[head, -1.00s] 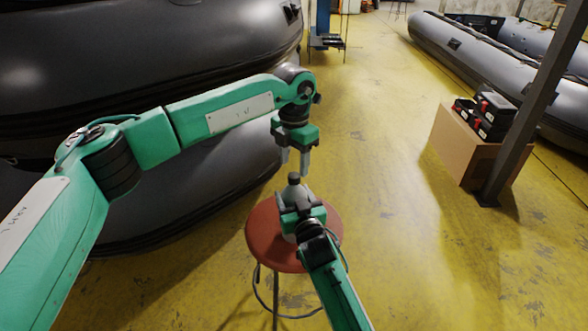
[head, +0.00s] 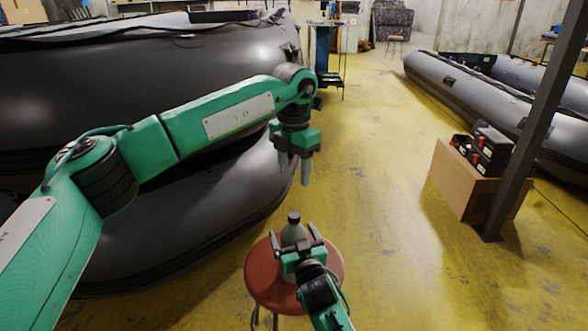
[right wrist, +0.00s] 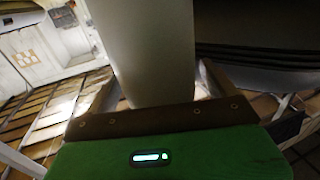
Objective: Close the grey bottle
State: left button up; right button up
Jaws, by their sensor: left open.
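The grey bottle (head: 291,236) stands upright at the red stool in the head view, with a black cap (head: 293,216) on its mouth. How tight the cap is, I cannot tell. My right gripper (head: 295,238) is open around the bottle, one finger on each side with narrow gaps. The bottle (right wrist: 150,50) also shows between the fingers in the right wrist view. My left gripper (head: 294,177) is open and empty, pointing down above the cap and clear of it.
The red stool (head: 262,281) has a small round seat. Large grey inflatable boats lie at left (head: 130,75) and right (head: 465,90). A cardboard box (head: 463,185) with black-and-red items stands beside a dark post (head: 535,100). Yellow floor is free between.

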jog(key=p+v, duration=0.3)
jog(key=v, duration=1.1)
jog(key=shift+w, duration=0.1)
